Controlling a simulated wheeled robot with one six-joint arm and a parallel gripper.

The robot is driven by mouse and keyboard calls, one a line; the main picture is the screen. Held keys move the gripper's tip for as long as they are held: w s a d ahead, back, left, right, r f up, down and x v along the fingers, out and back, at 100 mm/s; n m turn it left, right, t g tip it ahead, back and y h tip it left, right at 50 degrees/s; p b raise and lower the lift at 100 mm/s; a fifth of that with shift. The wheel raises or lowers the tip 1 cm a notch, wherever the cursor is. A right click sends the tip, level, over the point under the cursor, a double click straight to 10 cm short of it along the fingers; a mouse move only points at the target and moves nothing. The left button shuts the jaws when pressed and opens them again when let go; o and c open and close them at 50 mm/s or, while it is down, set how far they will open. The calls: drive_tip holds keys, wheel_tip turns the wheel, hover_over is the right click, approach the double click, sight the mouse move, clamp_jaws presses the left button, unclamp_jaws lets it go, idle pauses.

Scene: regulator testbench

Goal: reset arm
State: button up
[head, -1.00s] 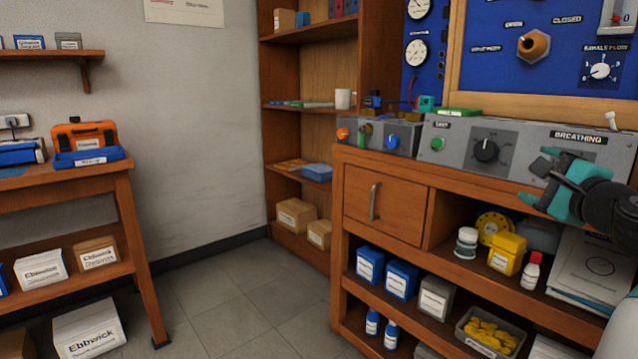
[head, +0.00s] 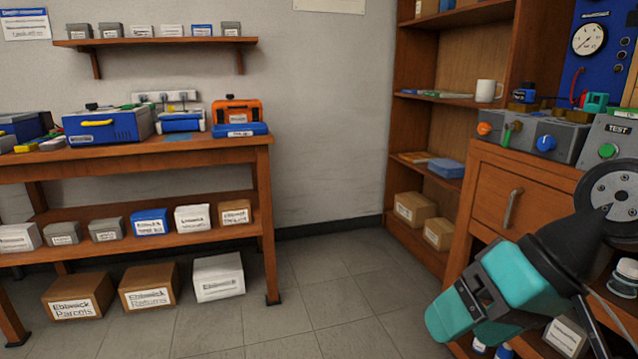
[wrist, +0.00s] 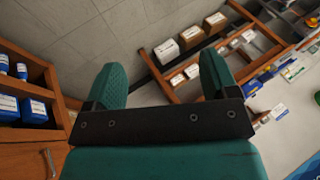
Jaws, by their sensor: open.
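In the head view my arm comes in from the lower right, and the teal gripper (head: 447,318) points down and to the left. It hangs in front of the wooden cabinet with the drawer (head: 508,205) and hides part of the shelves below. I cannot tell from the head view how far it is from the cabinet.
A wooden workbench (head: 130,165) with a blue case (head: 105,125) and an orange case (head: 238,112) stands at the left. Boxes (head: 148,287) sit under it. A tall shelf (head: 412,150) stands at the back. Bare tiled floor (head: 335,280) lies between the bench and the cabinet.

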drive_tip(key=s+a+n+g+h, duration=0.2)
drive_tip(key=s+n, duration=0.3)
drive_tip(key=s, duration=0.2)
wheel_tip(320, 180, up, 28)
drive_tip(key=p, duration=2.7)
drive_tip(key=shift+w+f+m+p, duration=0.25)
drive_tip(key=shift+w+m+p, duration=0.05)
drive_tip(key=shift+w+p, duration=0.1)
